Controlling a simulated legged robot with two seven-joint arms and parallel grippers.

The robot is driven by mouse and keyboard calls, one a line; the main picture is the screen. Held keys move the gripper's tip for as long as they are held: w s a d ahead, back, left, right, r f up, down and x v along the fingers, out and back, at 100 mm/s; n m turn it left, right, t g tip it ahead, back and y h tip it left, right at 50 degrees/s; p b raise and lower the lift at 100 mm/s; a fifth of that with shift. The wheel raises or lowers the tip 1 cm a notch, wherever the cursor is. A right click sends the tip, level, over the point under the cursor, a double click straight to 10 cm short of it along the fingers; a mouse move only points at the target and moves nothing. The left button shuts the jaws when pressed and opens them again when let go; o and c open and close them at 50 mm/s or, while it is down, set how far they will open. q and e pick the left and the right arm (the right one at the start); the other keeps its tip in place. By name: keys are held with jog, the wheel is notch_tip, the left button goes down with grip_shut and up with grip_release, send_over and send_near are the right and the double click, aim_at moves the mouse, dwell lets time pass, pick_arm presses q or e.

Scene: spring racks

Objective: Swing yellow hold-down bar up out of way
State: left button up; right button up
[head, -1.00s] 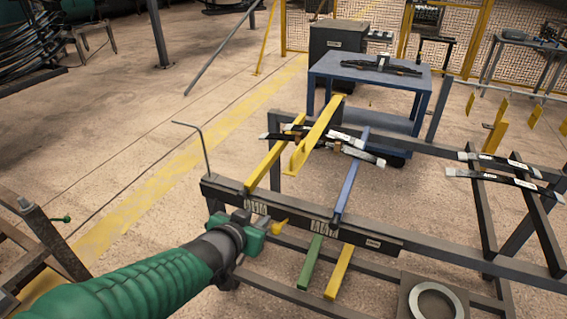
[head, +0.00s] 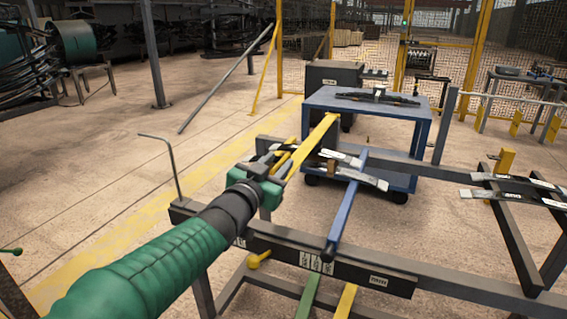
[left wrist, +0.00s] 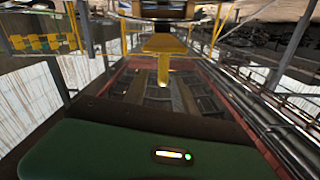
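The yellow hold-down bar (head: 318,138) slants across the rack, from its far end near the blue cart down toward my left gripper (head: 273,187). My left gripper is at the bar's near, lower end and covers part of it. I cannot tell whether it touches the bar, or whether its fingers are open or shut. In the left wrist view a yellow piece with a flat end (left wrist: 165,45) stands ahead of the green gripper body; it looks like the bar's end. My right gripper is not in view.
The dark rack frame (head: 330,262) carries a blue bar (head: 345,205) and leaf springs (head: 360,178) close to the right of my gripper. A bent grey rod (head: 172,165) rises at the rack's left corner. A blue cart (head: 368,103) stands behind.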

aim_at(283, 159)
pick_arm(q)
jog(key=x, duration=0.4)
jog(key=shift+w+a, duration=0.1)
jog(key=shift+a, duration=0.1)
jog(key=shift+d, duration=0.1)
grip_shut()
dwell(1.1)
